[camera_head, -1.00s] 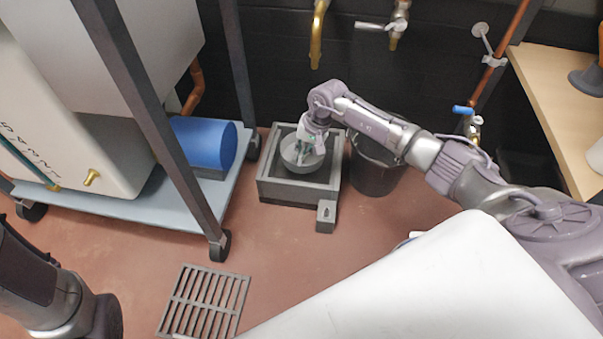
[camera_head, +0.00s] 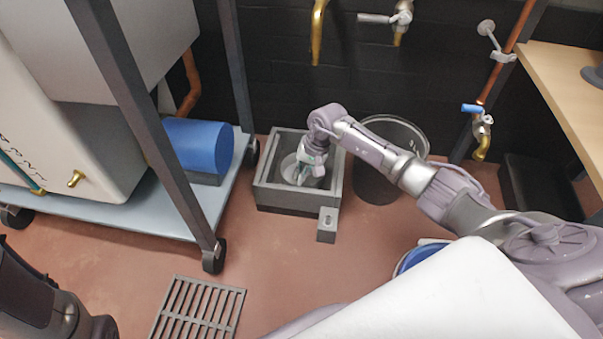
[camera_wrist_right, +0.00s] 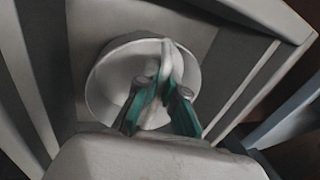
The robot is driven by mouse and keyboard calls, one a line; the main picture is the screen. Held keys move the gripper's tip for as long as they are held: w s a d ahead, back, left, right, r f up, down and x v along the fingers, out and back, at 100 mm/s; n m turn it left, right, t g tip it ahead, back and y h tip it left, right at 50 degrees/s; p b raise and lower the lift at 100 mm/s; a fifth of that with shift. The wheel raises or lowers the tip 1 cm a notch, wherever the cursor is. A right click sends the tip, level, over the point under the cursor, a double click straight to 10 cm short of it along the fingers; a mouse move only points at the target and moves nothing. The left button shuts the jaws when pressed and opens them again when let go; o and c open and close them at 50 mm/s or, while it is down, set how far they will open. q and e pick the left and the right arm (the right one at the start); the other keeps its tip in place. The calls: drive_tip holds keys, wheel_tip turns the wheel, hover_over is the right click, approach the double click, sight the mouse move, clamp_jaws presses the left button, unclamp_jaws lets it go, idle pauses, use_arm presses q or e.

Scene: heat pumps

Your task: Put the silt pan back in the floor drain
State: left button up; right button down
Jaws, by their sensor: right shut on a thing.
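The silt pan (camera_head: 290,168) is a round grey pan with a raised handle across it. It sits inside the square grey floor drain (camera_head: 268,198), below the rim; whether it touches the bottom I cannot tell. My right gripper (camera_head: 300,181) reaches down into the drain and is shut on the pan's handle. In the right wrist view the pan (camera_wrist_right: 105,88) shows with green-padded fingers of the gripper (camera_wrist_right: 160,108) around its handle, and the drain's walls surround it. The left gripper does not show; only part of my left arm is at the lower left.
The slotted drain grate (camera_head: 198,310) lies on the floor in front. A small grey block (camera_head: 327,225) stands at the drain's front right corner. A dark bucket (camera_head: 378,185) is right of the drain. A wheeled trolley (camera_head: 110,222) with a blue cylinder (camera_head: 198,146) stands left.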

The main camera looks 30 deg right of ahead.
drive_tip(key=c, duration=1.3)
unclamp_jaws()
drive_tip(key=shift+f, duration=0.1)
drive_tip(key=shift+r+p, duration=0.4)
drive_tip(key=p+v, duration=0.7)
drive_tip(key=v, duration=0.4)
drive_tip(key=shift+s+d+r, duration=0.1)
drive_tip(key=shift+d+r, duration=0.05)
drive_tip(key=shift+r, duration=0.1)
